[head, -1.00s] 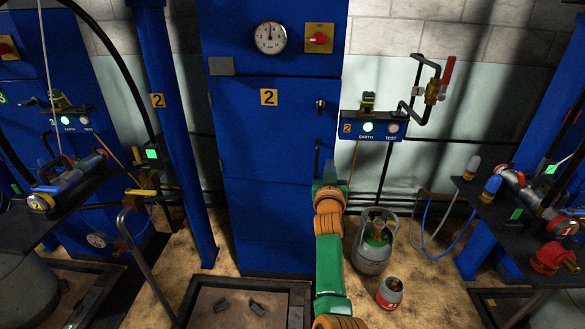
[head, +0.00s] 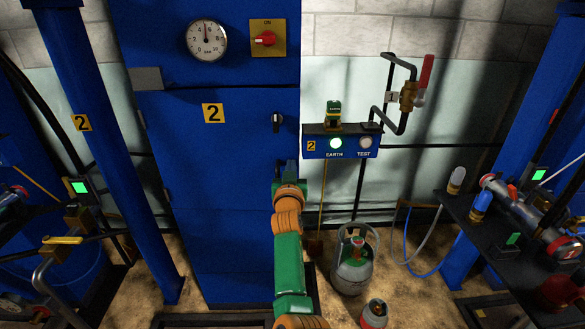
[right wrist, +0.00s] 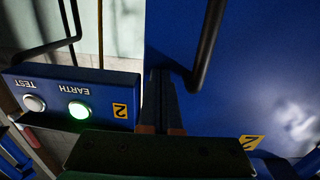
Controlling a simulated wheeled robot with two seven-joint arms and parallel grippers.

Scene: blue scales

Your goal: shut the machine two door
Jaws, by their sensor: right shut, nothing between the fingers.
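Machine two is the tall blue cabinet (head: 205,260) in the head view, with a yellow "2" plate (head: 213,113) on its front. Its door (head: 200,150) is the flat blue panel with a black knob (head: 277,121) at its right side and hinges at the left. It looks about flush with the front, but I cannot tell if a small gap is left. My right gripper (head: 287,168) is shut and empty, in front of the cabinet's right side below the knob. In the right wrist view its dark fingers (right wrist: 160,95) are beside the blue panel; contact is unclear. My left gripper is out of view.
The earth/test box (head: 340,143) is on the wall right of the cabinet, also close in the right wrist view (right wrist: 75,100). A red-handled valve (head: 410,95) stands beyond it. A gas cylinder (head: 353,265) is on the floor. A black bench (head: 500,235) is at the right.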

